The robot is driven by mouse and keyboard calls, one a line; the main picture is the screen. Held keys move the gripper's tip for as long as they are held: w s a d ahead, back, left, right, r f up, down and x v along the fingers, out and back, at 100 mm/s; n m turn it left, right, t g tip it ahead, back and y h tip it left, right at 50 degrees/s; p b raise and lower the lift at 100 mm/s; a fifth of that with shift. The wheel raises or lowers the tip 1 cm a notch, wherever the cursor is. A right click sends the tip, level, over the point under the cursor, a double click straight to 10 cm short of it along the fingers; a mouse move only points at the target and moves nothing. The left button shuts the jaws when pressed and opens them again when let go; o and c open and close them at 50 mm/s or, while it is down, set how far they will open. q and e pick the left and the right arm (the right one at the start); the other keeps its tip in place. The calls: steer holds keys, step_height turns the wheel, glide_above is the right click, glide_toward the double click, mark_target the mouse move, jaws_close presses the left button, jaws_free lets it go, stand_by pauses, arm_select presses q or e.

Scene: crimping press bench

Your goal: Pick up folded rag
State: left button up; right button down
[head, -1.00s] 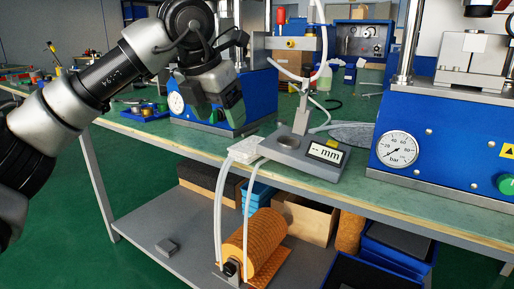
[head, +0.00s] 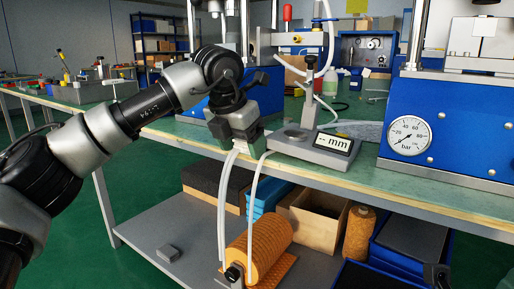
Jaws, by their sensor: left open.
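A small pale flat bundle (head: 250,147), which looks like the folded rag, lies at the bench's front edge, just left of the grey gauge with the "mm" display (head: 320,146). My left gripper (head: 240,143) is over it, pointing down, with its jaws open. The gripper hides most of the bundle, and I cannot tell whether the fingers touch it. My right gripper does not show.
White tubes (head: 223,205) hang in front of the bench edge beside the bundle. The blue press with a bar dial (head: 409,136) stands to the right. A shelf below holds an orange ribbed roll (head: 262,243) and an open cardboard box (head: 318,216).

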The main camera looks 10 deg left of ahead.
arm_select(q)
steer(key=shift+d+r, duration=0.1)
steer(key=shift+r, duration=0.15)
steer(key=shift+c, duration=0.4)
steer(key=c, duration=0.7)
steer(key=shift+o, duration=0.2)
steer(key=shift+r, duration=0.1)
